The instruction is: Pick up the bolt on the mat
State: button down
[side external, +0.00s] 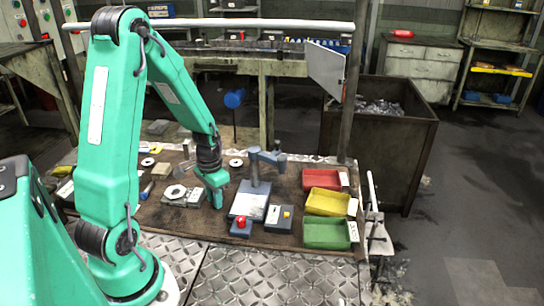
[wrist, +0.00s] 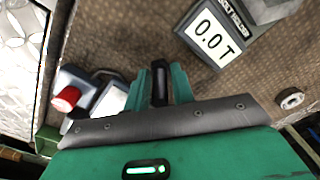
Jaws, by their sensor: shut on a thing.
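My gripper (wrist: 160,90) shows at the bottom of the wrist view, its two green fingers closed around a dark, upright-looking piece, the bolt (wrist: 160,80), held between them. In the side view my gripper (side external: 217,195) is low over the brown mat (side external: 180,222), left of the grey press. The bolt is too small to make out there, and I cannot tell whether it touches the mat.
Red (side external: 322,179), yellow (side external: 327,203) and green (side external: 327,234) bins stand at right.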

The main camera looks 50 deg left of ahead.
jog(key=shift+r, duration=0.2)
jog(key=shift+r, duration=1.8)
jog(key=d+r, duration=0.7)
jog(key=d, duration=0.4)
jog(key=shift+w+d, duration=0.2)
jog(key=shift+d, duration=0.15)
